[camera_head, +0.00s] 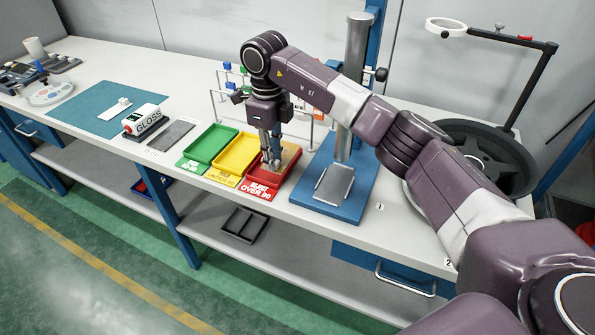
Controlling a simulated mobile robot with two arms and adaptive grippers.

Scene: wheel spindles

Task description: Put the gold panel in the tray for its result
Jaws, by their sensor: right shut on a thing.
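My right gripper (270,165) reaches down over the red tray (257,182) and is shut on the gold panel (291,152). The panel shows as a tan flat piece behind and right of the fingers, at the back of the red tray. The fingers hide part of it, and I cannot tell whether it touches the tray floor. The red tray's front label ends in "OVER 90". The yellow tray (223,172) and the green tray (186,161) stand to its left and look empty. My left gripper is not in view.
A gloss meter (146,121) marked GLOSS and a dark grey plate (171,135) lie left of the trays. A stand with a blue base (325,202) is close on the right. A wire rack (222,110) stands behind. A teal mat (95,108) lies further left.

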